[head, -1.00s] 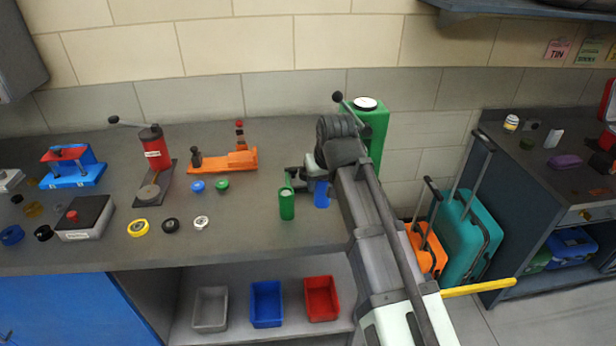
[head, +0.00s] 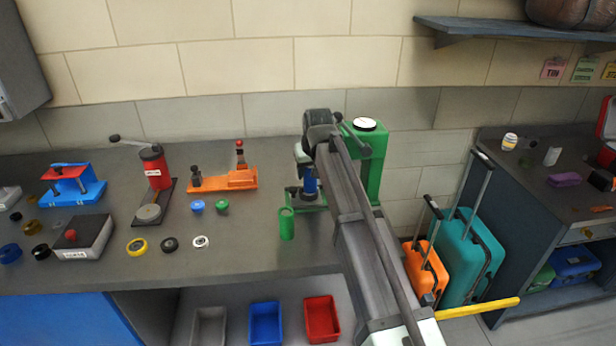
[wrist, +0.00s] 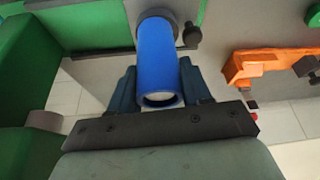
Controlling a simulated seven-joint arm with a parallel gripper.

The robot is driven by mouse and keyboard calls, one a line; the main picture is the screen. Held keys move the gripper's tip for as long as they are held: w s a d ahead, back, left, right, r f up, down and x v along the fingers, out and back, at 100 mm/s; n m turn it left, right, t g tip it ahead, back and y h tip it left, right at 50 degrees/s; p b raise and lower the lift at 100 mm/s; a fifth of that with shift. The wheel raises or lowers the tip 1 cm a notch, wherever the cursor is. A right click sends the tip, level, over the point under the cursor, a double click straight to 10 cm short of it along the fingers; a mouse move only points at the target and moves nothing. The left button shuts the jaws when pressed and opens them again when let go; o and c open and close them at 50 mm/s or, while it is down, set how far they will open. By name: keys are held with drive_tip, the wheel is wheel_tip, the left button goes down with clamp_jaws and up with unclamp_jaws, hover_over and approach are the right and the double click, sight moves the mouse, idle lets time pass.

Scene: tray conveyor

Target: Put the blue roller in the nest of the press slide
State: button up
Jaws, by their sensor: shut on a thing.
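The blue roller (head: 310,181) is upright at the green press (head: 372,170) at the right end of the bench. My gripper (head: 307,176) is shut on it. In the wrist view the blue roller (wrist: 157,58) lies between both fingers of my gripper (wrist: 156,88). Its far end meets or overlaps a dark grey round part (wrist: 158,17) by the press's green base; I cannot tell if it is seated in the nest. My arm hides much of the press and its slide in the head view.
A green roller (head: 286,223) stands on the bench just left of the press. An orange fixture (head: 225,181), a red hand press (head: 155,168) and small coloured rings and caps are further left.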

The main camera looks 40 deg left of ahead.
sight(308, 177)
drive_tip(key=shift+a+x, duration=0.1)
drive_tip(key=shift+x, duration=0.9)
drive_tip(key=shift+a+x, duration=0.15)
drive_tip(key=shift+x, duration=0.8)
drive_tip(key=shift+w, duration=0.15)
drive_tip(key=o, duration=1.2)
drive_tip(key=shift+o, duration=0.2)
drive_tip(key=shift+v, duration=3.85)
